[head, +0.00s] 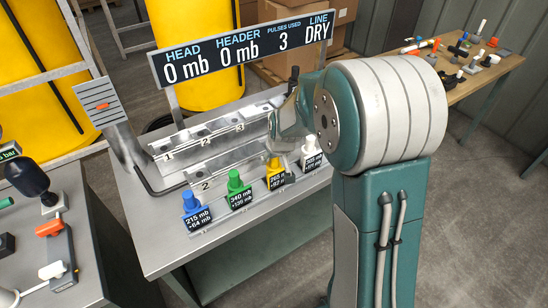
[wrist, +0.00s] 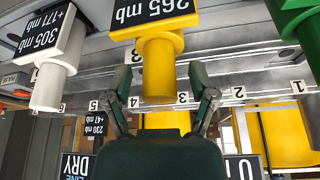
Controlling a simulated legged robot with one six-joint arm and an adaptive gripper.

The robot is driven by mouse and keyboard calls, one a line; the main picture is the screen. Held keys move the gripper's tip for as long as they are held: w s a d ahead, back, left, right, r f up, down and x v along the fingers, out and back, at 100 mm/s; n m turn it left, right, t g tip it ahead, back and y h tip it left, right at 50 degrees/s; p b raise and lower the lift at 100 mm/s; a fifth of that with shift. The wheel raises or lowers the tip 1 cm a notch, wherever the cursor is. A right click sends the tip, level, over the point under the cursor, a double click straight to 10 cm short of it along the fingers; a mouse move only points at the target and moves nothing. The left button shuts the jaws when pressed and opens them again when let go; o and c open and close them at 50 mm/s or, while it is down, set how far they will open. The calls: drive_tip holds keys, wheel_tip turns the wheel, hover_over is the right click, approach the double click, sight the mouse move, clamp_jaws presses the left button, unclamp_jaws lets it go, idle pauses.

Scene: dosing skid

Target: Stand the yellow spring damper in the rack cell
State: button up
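The yellow spring damper (head: 275,168) stands in the front row of the grey bench rack, its label reading 265 mb. It is between the green damper (head: 238,190) and the white damper (head: 311,150). In the wrist view, which looks upside down, the yellow damper (wrist: 160,68) shows between the two fingers of my gripper (wrist: 164,92), with gaps on both sides. My gripper is open and empty. In the head view my wrist hides part of the rack. The rack's numbered rail (head: 222,130) lies behind the front row; cells 1, 2 and 3 are readable there.
A blue damper (head: 194,203) stands at the front row's left end. A dark damper labelled 230 mb (wrist: 95,124) shows behind the rail. The display board (head: 240,50) reads LINE DRY. Side tables with loose parts stand left and back right.

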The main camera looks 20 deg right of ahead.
drive_tip(key=shift+r, duration=0.1)
drive_tip(key=v, duration=1.2)
drive_tip(key=s+r, duration=0.3)
drive_tip(key=s, duration=0.8)
drive_tip(key=s+r+m+t, duration=0.1)
drive_tip(key=s+r, duration=0.3)
drive_tip(key=s, duration=0.8)
drive_tip(key=shift+a, duration=0.2)
